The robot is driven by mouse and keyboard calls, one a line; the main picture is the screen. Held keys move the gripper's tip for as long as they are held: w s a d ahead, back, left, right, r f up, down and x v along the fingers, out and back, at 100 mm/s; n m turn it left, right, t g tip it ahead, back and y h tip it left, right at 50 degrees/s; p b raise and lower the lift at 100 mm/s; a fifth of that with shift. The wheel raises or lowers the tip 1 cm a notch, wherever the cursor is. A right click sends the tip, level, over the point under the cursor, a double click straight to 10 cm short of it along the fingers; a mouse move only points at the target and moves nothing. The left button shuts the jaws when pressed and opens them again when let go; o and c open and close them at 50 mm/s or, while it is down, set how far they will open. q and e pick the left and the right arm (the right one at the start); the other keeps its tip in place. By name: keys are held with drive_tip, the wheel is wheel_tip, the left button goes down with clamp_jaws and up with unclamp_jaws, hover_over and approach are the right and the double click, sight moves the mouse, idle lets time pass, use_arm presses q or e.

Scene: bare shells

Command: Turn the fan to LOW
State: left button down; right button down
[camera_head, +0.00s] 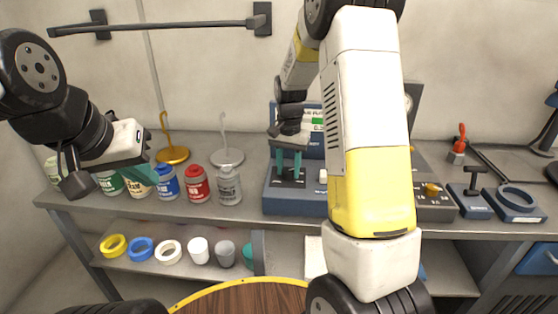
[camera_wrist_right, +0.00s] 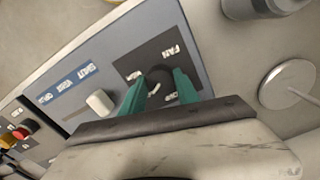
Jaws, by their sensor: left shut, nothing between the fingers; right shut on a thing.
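The fan control is a dark round knob (camera_wrist_right: 158,78) on a black plate lettered FAN (camera_wrist_right: 172,52), on the grey-blue control box (camera_head: 281,201). My right gripper (camera_head: 288,168) points down at the box and is shut on this knob; its teal fingers also show on either side of the knob in the right wrist view (camera_wrist_right: 158,88). Small white position labels lie around the knob, too small and partly hidden to read, so I cannot tell its setting. My left gripper (camera_head: 148,163) is shut and empty above the bottles at the left.
A white slide switch (camera_wrist_right: 100,102) sits beside the fan plate. Several bottles, such as the red one (camera_head: 197,184), stand left of the box on the bench (camera_head: 247,222). My right arm hides the box's right side.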

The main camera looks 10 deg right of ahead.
sight(288, 170)
drive_tip(key=c, duration=0.9)
unclamp_jaws()
wheel_tip(288, 170, up, 7)
drive_tip(key=shift+f, duration=0.1)
drive_tip(key=shift+r, duration=0.5)
drive_tip(key=shift+s+r, duration=0.1)
drive_tip(key=shift+r, duration=0.05)
drive_tip(key=s+a+r+n+t+y, duration=0.1)
drive_tip(key=s+r+n+t, duration=0.2)
drive_tip(key=s, duration=0.9)
drive_tip(key=s+a+r+n+t+y, duration=0.1)
drive_tip(key=s+r+n+t, duration=0.2)
drive_tip(key=s+r, duration=0.4)
drive_tip(key=s, duration=0.5)
drive_tip(key=shift+s+a+r+n, duration=0.15)
drive_tip(key=shift+a+r+n, duration=0.15)
drive_tip(key=shift+n, duration=0.1)
